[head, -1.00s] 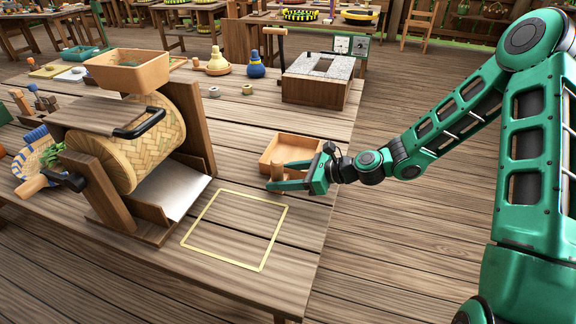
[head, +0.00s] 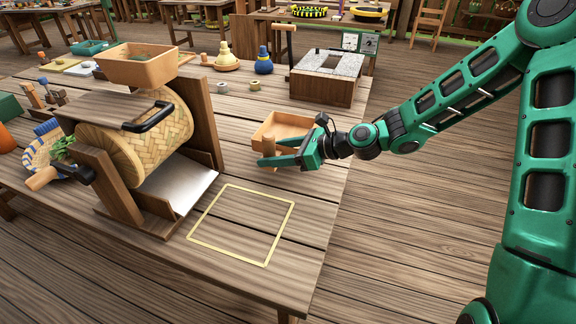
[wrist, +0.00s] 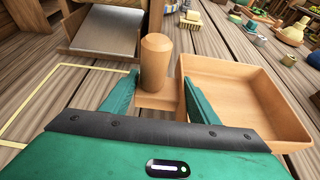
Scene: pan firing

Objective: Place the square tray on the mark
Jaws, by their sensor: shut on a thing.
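The square tray (head: 283,124) is a shallow, empty light-wood box with a peg handle (wrist: 155,62) on its near side. My gripper (head: 272,158) is shut on the tray's handle block, with one green finger on each side of it in the wrist view (wrist: 158,98). The tray's open box shows right of the fingers in the wrist view (wrist: 235,95). The mark (head: 202,241) is an empty yellow square outline on the table, nearer and left of the tray. The tray is outside it. The gap under the tray is hard to judge.
A roaster with a woven drum (head: 139,152) and a metal chute (head: 178,182) stands just left of the mark. A wooden box with a grey top (head: 325,85) stands behind the tray. Small rings and bottles stand farther back. The table's right edge is close to the tray.

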